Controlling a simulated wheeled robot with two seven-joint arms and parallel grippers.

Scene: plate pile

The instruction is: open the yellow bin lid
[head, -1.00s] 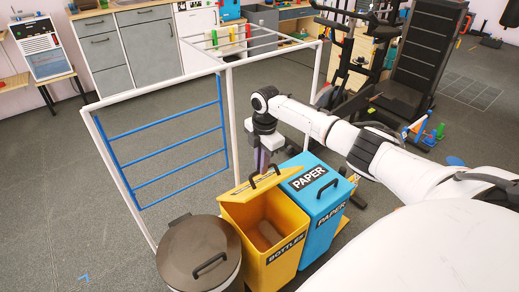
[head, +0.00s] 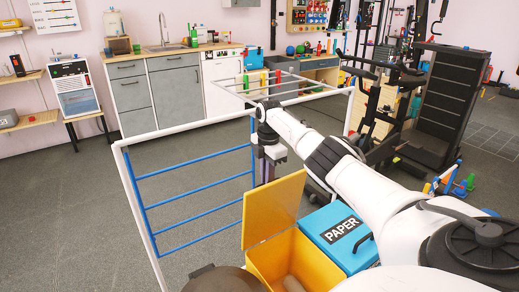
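The yellow bin (head: 257,262) stands at the bottom middle of the head view, its front cut off by the lower edge. Its yellow lid (head: 273,210) is up, standing steeply at the far side of the opening with its plain inner face toward me. A brownish object (head: 292,284) shows inside the bin. My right gripper (head: 265,172) points down just behind the lid's top edge. Its fingertips are partly hidden by the lid, and I cannot tell whether they touch it or are apart. My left gripper is out of view.
The blue paper bin (head: 325,222), lid shut, stands right beside the yellow bin. A dark round bin (head: 222,281) is at its left. A white frame with blue bars (head: 195,188) stands behind. Open floor lies left; exercise machines (head: 425,110) stand right.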

